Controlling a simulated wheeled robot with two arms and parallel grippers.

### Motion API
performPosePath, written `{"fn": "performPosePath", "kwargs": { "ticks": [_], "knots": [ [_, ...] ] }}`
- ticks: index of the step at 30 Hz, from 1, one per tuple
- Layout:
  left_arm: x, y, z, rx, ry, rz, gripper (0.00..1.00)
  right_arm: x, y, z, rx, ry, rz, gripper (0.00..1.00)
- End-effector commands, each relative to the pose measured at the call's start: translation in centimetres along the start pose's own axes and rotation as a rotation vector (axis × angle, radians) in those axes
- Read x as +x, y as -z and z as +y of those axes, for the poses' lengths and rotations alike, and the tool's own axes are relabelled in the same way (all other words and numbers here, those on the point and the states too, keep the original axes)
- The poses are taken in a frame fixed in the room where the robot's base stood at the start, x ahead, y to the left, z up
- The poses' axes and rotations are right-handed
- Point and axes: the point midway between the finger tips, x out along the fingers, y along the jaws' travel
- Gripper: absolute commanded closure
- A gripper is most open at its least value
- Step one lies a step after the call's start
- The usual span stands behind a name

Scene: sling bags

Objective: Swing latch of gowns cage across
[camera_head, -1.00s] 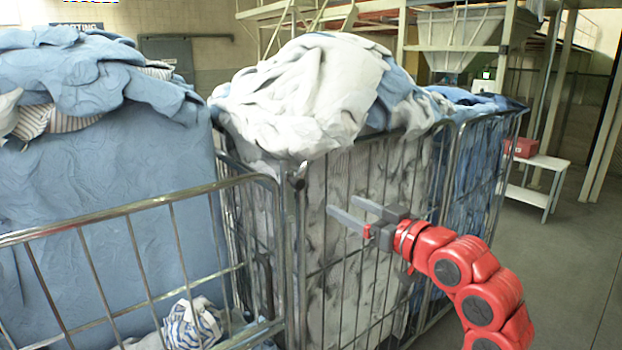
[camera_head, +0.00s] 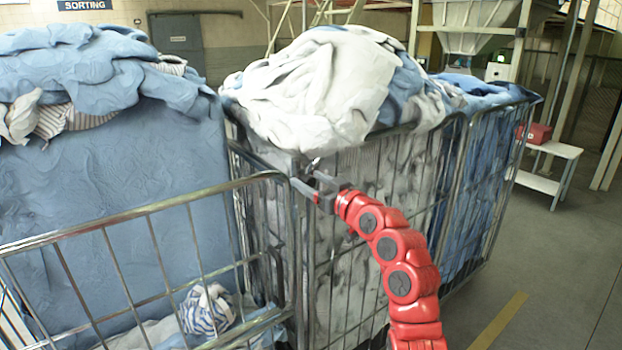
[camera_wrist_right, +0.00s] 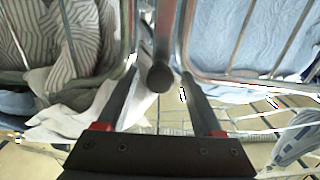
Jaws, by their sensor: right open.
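The middle wire cage (camera_head: 345,250) is heaped with white and blue cloth, which look like gowns. At its front left corner post is a small metal latch (camera_head: 314,163), partly hidden by my right gripper. In the right wrist view its round dark knob end (camera_wrist_right: 160,77) sits between the two fingers. My right gripper (camera_head: 304,181) is open at that corner, with a finger on each side of the knob. I cannot tell whether either finger touches it. The right gripper (camera_wrist_right: 159,70) also shows in the right wrist view. My left gripper is not in view.
A lower-fronted cage (camera_head: 140,207) stands at the left with a tall blue cloth pile (camera_head: 110,190) and a striped cloth (camera_head: 206,308). Another cage of blue cloth (camera_head: 480,180) adjoins on the right. A white bench (camera_head: 556,149) holds a red box (camera_head: 539,133). Floor at the right is clear.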

Motion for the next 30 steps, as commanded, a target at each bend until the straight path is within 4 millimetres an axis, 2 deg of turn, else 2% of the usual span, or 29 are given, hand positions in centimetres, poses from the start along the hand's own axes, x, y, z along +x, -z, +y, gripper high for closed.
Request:
{"fn": "performPosePath", "kwargs": {
  "ticks": [6,15,18,30],
  "knots": [
    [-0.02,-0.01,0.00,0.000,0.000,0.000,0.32,0.01,-0.03,0.01,0.000,0.000,0.000,0.32],
    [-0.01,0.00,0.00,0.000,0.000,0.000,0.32,0.00,-0.04,0.03,0.000,0.000,0.000,0.86],
    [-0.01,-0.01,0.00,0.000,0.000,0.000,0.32,0.00,-0.04,0.03,0.000,-0.001,0.000,1.00],
    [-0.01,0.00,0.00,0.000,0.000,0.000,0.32,-0.01,-0.04,0.03,0.000,0.000,0.000,1.00]
  ]
}}
